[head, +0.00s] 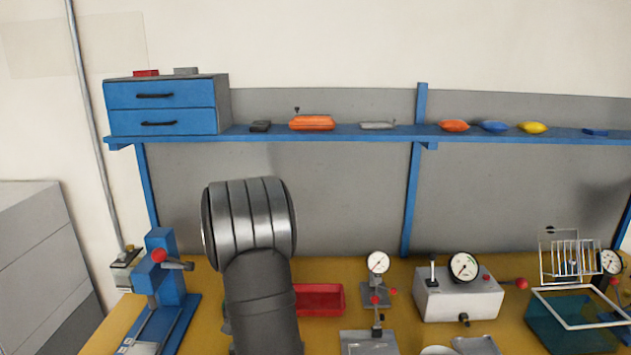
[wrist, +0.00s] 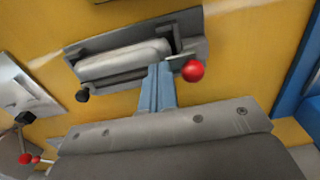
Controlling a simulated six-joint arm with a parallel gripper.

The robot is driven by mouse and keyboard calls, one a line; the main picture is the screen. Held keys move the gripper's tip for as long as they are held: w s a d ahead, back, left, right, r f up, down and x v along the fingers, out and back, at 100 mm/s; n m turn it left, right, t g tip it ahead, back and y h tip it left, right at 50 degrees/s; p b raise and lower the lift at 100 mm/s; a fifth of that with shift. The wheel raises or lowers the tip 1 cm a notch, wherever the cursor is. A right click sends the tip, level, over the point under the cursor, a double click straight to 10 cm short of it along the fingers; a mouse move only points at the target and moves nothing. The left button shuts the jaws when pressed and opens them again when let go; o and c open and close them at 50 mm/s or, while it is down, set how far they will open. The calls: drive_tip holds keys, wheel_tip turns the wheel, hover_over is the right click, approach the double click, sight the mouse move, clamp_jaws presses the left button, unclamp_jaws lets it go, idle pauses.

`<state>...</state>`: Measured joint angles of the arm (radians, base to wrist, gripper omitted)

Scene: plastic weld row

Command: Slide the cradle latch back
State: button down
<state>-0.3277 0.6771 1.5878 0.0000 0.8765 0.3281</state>
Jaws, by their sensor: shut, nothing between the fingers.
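In the wrist view a grey cradle (wrist: 190,25) holds a pale rounded bar-like part (wrist: 125,60) along its length. At its right end is a small latch with a red ball knob (wrist: 193,71). A black knob (wrist: 82,95) is at the cradle's left end. My gripper (wrist: 160,66) is shut and empty, its pale blue fingers together. The fingertips show just left of the red knob, close to the latch; I cannot tell if they touch. In the head view my arm hides the gripper and the cradle is not visible.
In the head view a blue press (head: 165,275) stands left of my arm. A red tray (head: 320,300), a dial gauge stand (head: 378,263) and a grey gauge box (head: 458,297) are on the right. Bare yellow bench (wrist: 260,60) lies right of the cradle in the wrist view.

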idle(0.3)
drive_tip(key=shift+a, duration=0.8)
drive_tip(key=shift+a, duration=0.3)
drive_tip(key=shift+d, duration=0.1)
drive_tip(key=shift+d, duration=0.65)
wheel_tip(320, 180, up, 7)
idle(0.4)
